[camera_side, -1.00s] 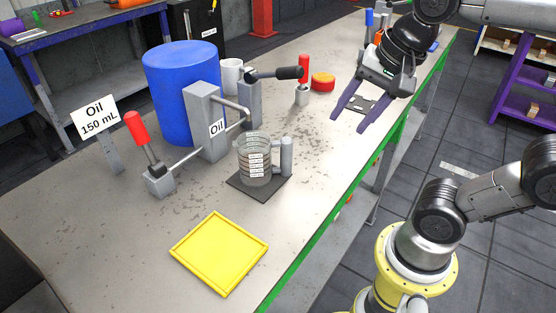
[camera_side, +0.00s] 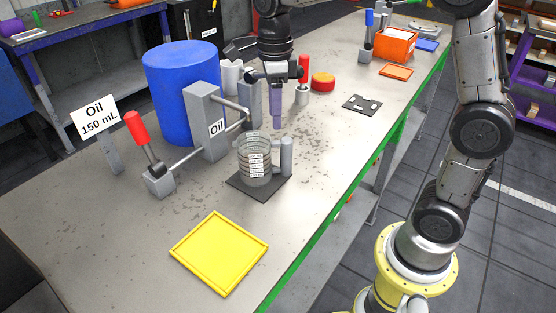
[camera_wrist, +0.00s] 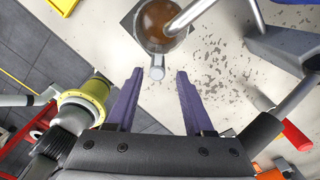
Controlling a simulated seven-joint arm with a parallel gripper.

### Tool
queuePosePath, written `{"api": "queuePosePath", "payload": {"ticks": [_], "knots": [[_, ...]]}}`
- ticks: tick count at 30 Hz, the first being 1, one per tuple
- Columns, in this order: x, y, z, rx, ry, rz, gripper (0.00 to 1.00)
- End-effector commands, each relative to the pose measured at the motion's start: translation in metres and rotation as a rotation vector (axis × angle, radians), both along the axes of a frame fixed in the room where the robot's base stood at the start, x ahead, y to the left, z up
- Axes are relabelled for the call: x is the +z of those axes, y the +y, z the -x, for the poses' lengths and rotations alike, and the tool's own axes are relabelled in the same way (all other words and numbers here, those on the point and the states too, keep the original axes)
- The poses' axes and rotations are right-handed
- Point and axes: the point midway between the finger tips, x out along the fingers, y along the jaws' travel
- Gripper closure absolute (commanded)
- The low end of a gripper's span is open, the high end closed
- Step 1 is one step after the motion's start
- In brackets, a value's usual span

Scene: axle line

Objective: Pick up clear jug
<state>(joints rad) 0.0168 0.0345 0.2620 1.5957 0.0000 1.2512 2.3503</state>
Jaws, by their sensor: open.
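The clear jug (camera_side: 256,160) stands upright on a dark square mat under the oil spout, with its grey handle (camera_side: 287,156) on the right. In the wrist view the jug (camera_wrist: 155,24) has brown liquid or a brown bottom showing, and its handle (camera_wrist: 157,68) points toward my fingers. My gripper (camera_side: 277,124) is above the table, behind and slightly right of the jug in the side view. In the wrist view my gripper (camera_wrist: 158,72) has its two purple fingers apart, with the handle just beyond and between their tips. Nothing is held.
The oil dispenser with its blue drum (camera_side: 180,92) and spout (camera_side: 232,108) stands over the jug's left. A red-handled lever (camera_side: 140,135) is in front. A yellow tray (camera_side: 220,252) lies at the near edge. A red button (camera_side: 322,82) sits behind. The table right of the jug is clear.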

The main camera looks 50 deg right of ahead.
Motion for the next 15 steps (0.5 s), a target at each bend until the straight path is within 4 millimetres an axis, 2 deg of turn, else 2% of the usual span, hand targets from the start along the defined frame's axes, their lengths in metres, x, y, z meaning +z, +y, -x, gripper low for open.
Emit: {"api": "queuePosePath", "payload": {"ticks": [6, 10, 15], "knots": [[-0.043, 0.000, 0.002, 0.001, 0.003, 0.000, 0.47], [-0.059, 0.000, 0.002, 0.001, 0.001, 0.000, 0.47], [-0.068, 0.000, 0.002, 0.001, -0.001, 0.001, 0.47]]}}
